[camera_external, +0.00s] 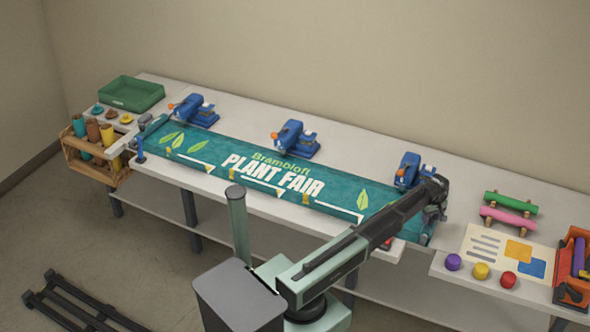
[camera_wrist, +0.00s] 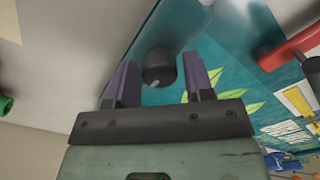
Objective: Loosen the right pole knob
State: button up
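A dark round knob (camera_wrist: 159,68) with a pale mark on its face shows in the wrist view. My gripper (camera_wrist: 160,62) is open, with one purple finger on each side of the knob and a visible gap on both sides. I cannot tell how far the fingertips reach along it. In the external view my gripper (camera_external: 434,208) is at the right end of the teal Plant Fair banner (camera_external: 335,192). The knob is hidden there behind my arm.
A red handle (camera_wrist: 290,48) is at the upper right of the wrist view. A blue clamp-like device (camera_external: 408,170) stands just behind my gripper on the bench. Pink (camera_external: 508,219) and green rolls (camera_external: 511,202) and several coloured knobs lie to the right.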

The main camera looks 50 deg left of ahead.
aim_at(431, 217)
jog(key=shift+o, duration=0.9)
notch_tip(431, 217, up, 11)
jog(key=p, duration=1.1)
jog(key=shift+f, duration=0.1)
